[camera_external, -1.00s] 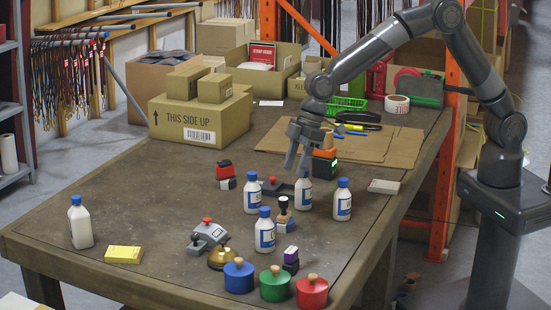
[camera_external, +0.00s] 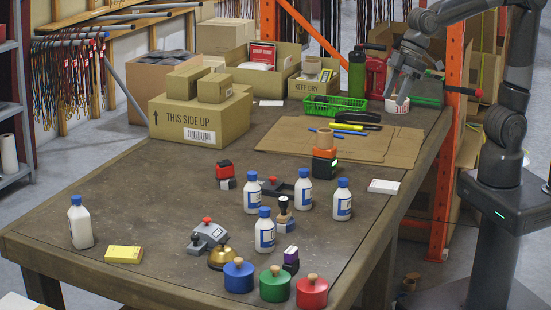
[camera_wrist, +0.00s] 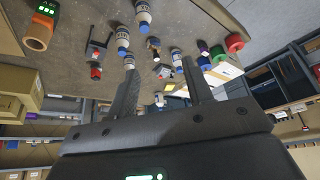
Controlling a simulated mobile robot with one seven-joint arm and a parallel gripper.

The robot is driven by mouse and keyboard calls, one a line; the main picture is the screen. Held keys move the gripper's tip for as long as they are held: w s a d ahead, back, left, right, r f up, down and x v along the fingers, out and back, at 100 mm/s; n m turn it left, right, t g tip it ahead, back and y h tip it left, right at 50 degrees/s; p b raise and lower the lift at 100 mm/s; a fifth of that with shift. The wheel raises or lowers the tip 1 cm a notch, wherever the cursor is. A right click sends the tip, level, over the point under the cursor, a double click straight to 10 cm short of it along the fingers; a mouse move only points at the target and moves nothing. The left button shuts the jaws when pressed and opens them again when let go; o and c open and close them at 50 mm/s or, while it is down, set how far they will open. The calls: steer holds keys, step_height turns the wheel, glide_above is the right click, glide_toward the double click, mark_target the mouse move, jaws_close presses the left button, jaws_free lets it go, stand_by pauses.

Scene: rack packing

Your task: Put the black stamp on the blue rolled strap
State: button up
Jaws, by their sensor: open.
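No blue rolled strap can be made out for certain; a round blue item (camera_external: 239,277) with a wooden knob stands at the front of the table. A red-topped block (camera_external: 225,175) stands further left.
White bottles with blue caps (camera_external: 304,193) crowd the middle. A black-and-orange device (camera_external: 324,164) carries a brown roll (camera_external: 324,138). Green and red knobbed pots (camera_external: 275,284) stand at the front. Cardboard boxes (camera_external: 200,120) and a green basket (camera_external: 335,105) are at the back. The left middle is clear.

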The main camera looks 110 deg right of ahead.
steer(key=s+a+f, duration=0.1)
steer(key=s, duration=1.6)
steer(key=shift+f+m+t, duration=0.25)
steer(key=shift+m+t, duration=0.05)
